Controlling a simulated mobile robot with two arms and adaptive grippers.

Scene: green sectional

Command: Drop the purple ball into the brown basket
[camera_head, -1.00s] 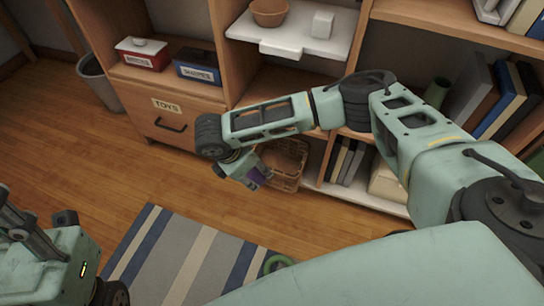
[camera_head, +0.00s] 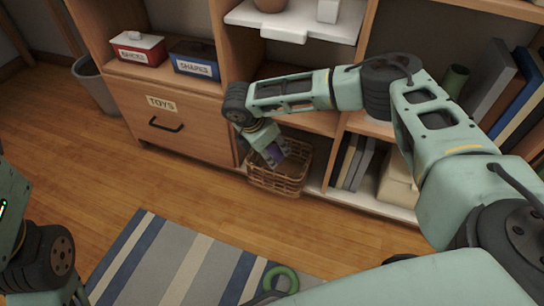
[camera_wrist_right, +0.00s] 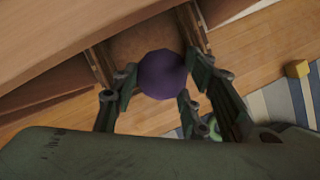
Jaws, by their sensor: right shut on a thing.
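The purple ball (camera_wrist_right: 162,76) is in the jaws of my right gripper (camera_wrist_right: 158,80), with dark green fingers on both sides of it. The brown woven basket (camera_head: 277,182) stands in the low opening of the wooden shelf unit. My right gripper points down and overlaps the basket's back left part in the head view; I cannot tell its exact height over the rim. My left arm shows at the left edge, but its gripper does not.
A drawer marked TOYS (camera_head: 162,122) is left of the basket, and books (camera_head: 352,162) stand to its right. A white shelf board (camera_head: 298,20) is above. A striped rug (camera_head: 185,262) with a green ring (camera_head: 281,279) lies in front. The wooden floor between is clear.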

